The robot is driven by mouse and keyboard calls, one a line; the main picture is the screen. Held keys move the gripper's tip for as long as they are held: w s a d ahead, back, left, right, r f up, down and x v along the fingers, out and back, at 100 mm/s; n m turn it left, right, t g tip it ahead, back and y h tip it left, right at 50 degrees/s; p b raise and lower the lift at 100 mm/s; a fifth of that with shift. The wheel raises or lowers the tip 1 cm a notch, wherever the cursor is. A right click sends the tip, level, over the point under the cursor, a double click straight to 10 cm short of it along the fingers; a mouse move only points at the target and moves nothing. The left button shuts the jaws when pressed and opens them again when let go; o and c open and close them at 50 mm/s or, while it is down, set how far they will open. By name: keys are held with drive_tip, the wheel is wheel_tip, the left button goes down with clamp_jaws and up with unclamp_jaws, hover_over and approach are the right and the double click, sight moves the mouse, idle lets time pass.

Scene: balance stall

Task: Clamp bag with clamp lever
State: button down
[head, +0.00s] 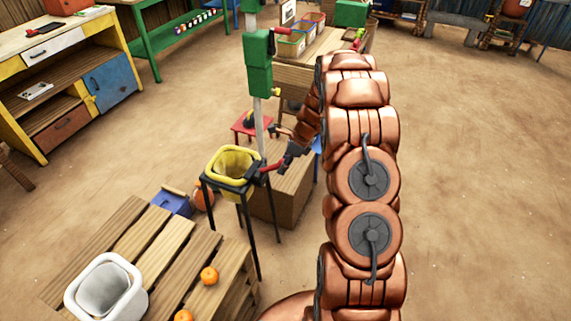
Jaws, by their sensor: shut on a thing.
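A yellow bag (226,166) hangs open in a dark four-legged stand (239,189) left of the picture's middle. A short red clamp lever (270,167) sticks out from the right side of the stand's rim, beside a dark clamp part. My gripper (282,161) reaches in from the right and is shut on the red lever's outer end. The fingertips are small and partly merge with the dark parts around them.
A green post (258,66) with a grey rod (259,125) stands just behind the bag. A slatted table (124,227) with a white bin (86,294) and oranges (209,275) is at front left. The right floor is clear.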

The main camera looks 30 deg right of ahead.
drive_tip(key=shift+w+r, duration=0.1)
drive_tip(key=c, duration=0.7)
unclamp_jaws()
drive_tip(key=v, duration=1.2)
drive_tip(key=s+a+r+n+g+h, duration=0.1)
drive_tip(key=s+a+r+n, duration=0.4)
drive_tip(key=s+a+n, duration=0.3)
drive_tip(key=s+a+r+n+g+h, duration=0.1)
drive_tip(key=s+a+r+n+g, duration=0.1)
drive_tip(key=s+a+r+n, duration=0.65)
drive_tip(key=s+a+n, duration=0.2)
drive_tip(key=s+n, duration=0.1)
drive_tip(key=s, duration=0.4)
drive_tip(key=s+a+f+n+h, duration=0.1)
drive_tip(key=s+a+n, duration=0.2)
drive_tip(key=s, duration=0.4)
drive_tip(key=s+a+n+g+h, duration=0.1)
drive_tip(key=s+a+n, duration=0.1)
drive_tip(key=s, duration=0.5)
drive_tip(key=shift+a+f+n, duration=0.2)
drive_tip(key=shift+a+n, duration=0.1)
drive_tip(key=shift+n, duration=0.55)
